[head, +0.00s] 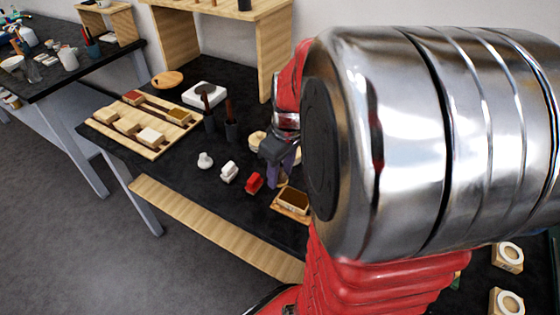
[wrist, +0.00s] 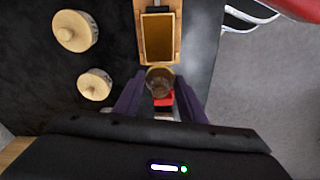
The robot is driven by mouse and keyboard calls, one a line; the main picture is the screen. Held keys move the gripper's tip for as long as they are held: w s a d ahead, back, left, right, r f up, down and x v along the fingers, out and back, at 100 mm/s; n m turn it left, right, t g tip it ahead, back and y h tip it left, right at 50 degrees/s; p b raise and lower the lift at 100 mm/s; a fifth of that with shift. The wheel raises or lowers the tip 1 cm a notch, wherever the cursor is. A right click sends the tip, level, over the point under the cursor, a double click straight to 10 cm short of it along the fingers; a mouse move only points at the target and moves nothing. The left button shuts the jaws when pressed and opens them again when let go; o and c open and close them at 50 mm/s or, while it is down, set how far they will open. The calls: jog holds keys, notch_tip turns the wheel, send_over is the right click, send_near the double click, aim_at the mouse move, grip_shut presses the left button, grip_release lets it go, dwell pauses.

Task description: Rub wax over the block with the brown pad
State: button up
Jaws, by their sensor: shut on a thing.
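My gripper (head: 280,170) reaches down over the black table in the head view, its purple fingers close to the wooden tray. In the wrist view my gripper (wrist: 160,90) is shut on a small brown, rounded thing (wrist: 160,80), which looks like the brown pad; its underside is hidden. A brown-topped block (wrist: 157,38) sits in a light wooden tray (wrist: 175,22) just beyond the held thing. I cannot tell whether the pad touches the tray.
A red pad (head: 255,182), a white pad (head: 228,172) and a white knob (head: 205,160) stand left of the fingers. A wooden rack (head: 155,153) with several blocks lies further left. Two round wooden pieces (wrist: 76,31) (wrist: 94,84) lie left of the tray in the wrist view.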

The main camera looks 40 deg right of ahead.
jog(key=shift+r, duration=1.9)
